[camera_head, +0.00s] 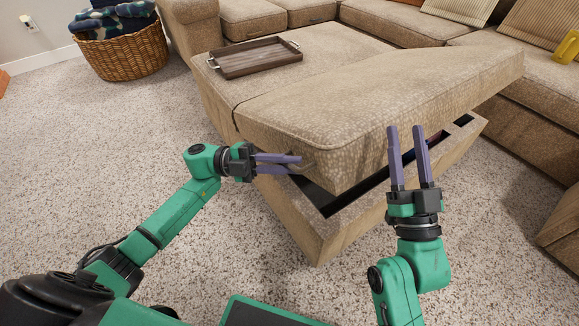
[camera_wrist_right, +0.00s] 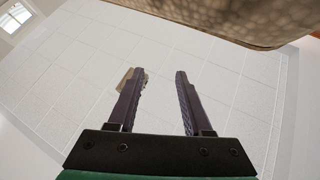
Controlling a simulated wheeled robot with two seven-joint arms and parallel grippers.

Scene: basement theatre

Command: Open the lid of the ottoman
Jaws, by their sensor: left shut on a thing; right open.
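The beige ottoman (camera_head: 330,240) stands in the middle of the head view. Its near lid (camera_head: 385,95) is tilted up, with a dark gap (camera_head: 345,200) between lid and base along the near and right sides. My left gripper (camera_head: 300,162) is shut on the lid's near left corner; the exact grip is partly hidden. My right gripper (camera_head: 405,130) is open and empty, fingers pointing up, in front of the lid's near side. In the right wrist view, its fingers (camera_wrist_right: 157,95) are apart with nothing between them, and the lid's edge (camera_wrist_right: 240,25) shows above.
A wooden tray (camera_head: 255,57) with metal handles lies on the ottoman's far left section. A wicker basket (camera_head: 125,52) with blankets stands at the back left. A beige sectional sofa (camera_head: 540,85) runs behind and to the right. The carpet (camera_head: 100,160) at left is clear.

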